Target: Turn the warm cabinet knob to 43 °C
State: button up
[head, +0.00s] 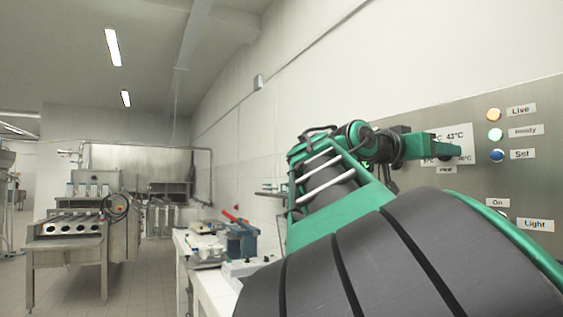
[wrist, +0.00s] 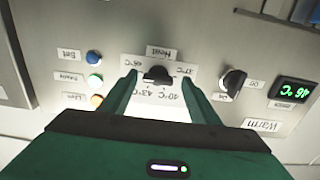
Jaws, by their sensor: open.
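The black heat knob (wrist: 157,75) sits on a white dial card (wrist: 150,108) on the metal panel. In the wrist view the picture is upside down; the card has temperature marks around the knob, with 43 °C and 40 °C on the side nearest my gripper. My gripper (wrist: 160,80) is open, one green finger on each side of the knob, with gaps visible; contact cannot be told. Which mark the knob points to is unclear. A green display (wrist: 293,91) seems to read 46 °C. In the head view my gripper (head: 440,152) hides the knob and part of the card (head: 462,150).
Another black knob (wrist: 232,82), with On and Off labels, is beside the dial. Blue (wrist: 94,57), green (wrist: 94,82) and orange (wrist: 96,101) round lamps or buttons are on the other side. A cluttered white bench (head: 215,290) stands left of my arm.

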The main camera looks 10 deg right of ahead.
jog(key=shift+d, duration=0.2)
jog(key=c, duration=1)
jog(key=shift+w+a, duration=0.1)
jog(key=shift+c, duration=0.3)
